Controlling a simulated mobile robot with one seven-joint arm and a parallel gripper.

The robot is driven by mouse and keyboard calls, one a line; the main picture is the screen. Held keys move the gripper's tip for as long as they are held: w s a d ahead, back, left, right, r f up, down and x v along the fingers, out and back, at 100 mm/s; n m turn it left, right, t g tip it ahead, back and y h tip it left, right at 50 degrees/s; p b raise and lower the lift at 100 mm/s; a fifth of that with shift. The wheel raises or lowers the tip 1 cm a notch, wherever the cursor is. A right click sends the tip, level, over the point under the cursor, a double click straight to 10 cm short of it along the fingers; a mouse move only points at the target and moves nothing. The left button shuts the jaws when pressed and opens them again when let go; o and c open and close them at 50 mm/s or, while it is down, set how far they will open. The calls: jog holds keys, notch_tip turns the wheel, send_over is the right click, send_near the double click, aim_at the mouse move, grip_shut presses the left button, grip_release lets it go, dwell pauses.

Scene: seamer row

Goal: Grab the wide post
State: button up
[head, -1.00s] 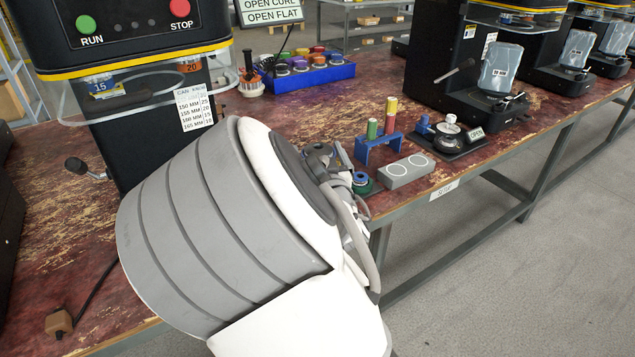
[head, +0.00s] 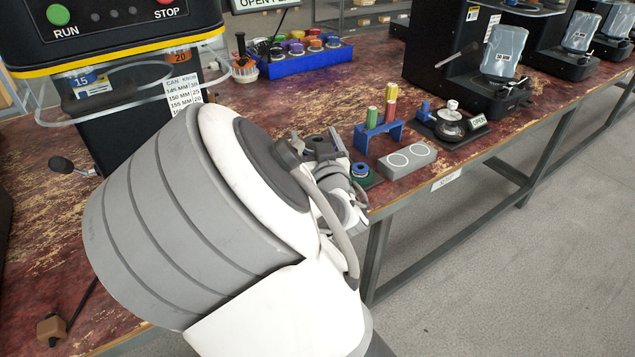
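A small blue stand (head: 378,135) on the bench holds upright coloured posts: a green one (head: 372,117), and a red one (head: 390,112) with a yellow-green piece (head: 391,91) on top. I cannot tell which of them is the wide post; their widths look alike from here. My gripper (head: 317,145) is left of the stand, apart from it in the picture, at the far end of my arm. My wrist partly hides it, so its opening is unclear. No post shows in it.
A grey block with two white rings (head: 407,160) lies by the front edge. A green base with a blue ring (head: 361,172) is beside my wrist. A dial gauge device (head: 449,122) stands right of the stand. A blue tray (head: 305,62) is behind. Black machines line the bench.

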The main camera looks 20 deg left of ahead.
grip_shut()
jog(key=shift+r, duration=0.1)
jog(key=shift+r, duration=0.1)
